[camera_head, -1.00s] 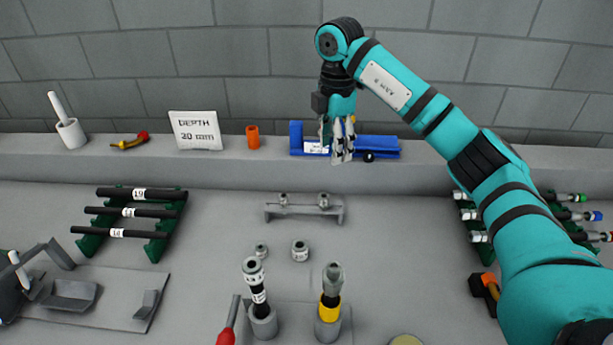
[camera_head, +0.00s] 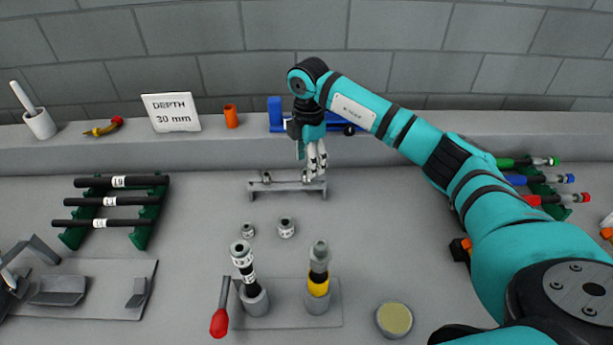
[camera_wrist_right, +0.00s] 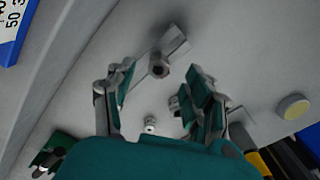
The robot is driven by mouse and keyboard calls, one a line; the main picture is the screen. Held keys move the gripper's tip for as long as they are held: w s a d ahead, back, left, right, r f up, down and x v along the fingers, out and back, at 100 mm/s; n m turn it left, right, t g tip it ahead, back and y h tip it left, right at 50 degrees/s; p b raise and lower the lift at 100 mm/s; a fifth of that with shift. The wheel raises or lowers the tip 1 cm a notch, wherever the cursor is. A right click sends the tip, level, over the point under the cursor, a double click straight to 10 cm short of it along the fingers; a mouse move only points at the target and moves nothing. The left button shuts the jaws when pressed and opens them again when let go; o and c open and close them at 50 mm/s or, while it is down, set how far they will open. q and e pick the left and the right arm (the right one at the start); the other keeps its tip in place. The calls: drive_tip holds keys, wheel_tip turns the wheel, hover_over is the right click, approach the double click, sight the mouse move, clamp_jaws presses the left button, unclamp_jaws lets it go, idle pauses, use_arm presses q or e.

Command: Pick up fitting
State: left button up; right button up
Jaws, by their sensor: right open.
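A low grey stand (camera_head: 283,190) holds a small metal fitting (camera_head: 266,177) at its left end. Its right end is partly covered by my right gripper (camera_head: 314,175), which is above it, fingers pointing down. In the right wrist view my right gripper (camera_wrist_right: 160,108) is open and empty. A fitting (camera_wrist_right: 158,67) on the grey stand (camera_wrist_right: 177,42) shows beyond the gap between the fingers. Two more fittings, one smaller (camera_head: 248,230) and one larger (camera_head: 286,228), stand on the table in front of the stand. My left gripper is not in view.
Two upright hose pieces (camera_head: 243,262) (camera_head: 319,262) stand in holders at the front. A red-handled tool (camera_head: 219,322) and a round yellowish pad (camera_head: 394,319) flank them. Racks of black hoses (camera_head: 110,201) and coloured-end hoses (camera_head: 540,180) stand left and right. A ledge with a depth sign (camera_head: 171,113) runs behind.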

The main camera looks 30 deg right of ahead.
sight(306, 182)
drive_tip(key=f, duration=0.3)
drive_tip(key=f+p, duration=0.1)
drive_tip(key=f, duration=0.1)
drive_tip(key=shift+a, duration=0.25)
drive_tip(key=shift+r, duration=0.1)
clamp_jaws()
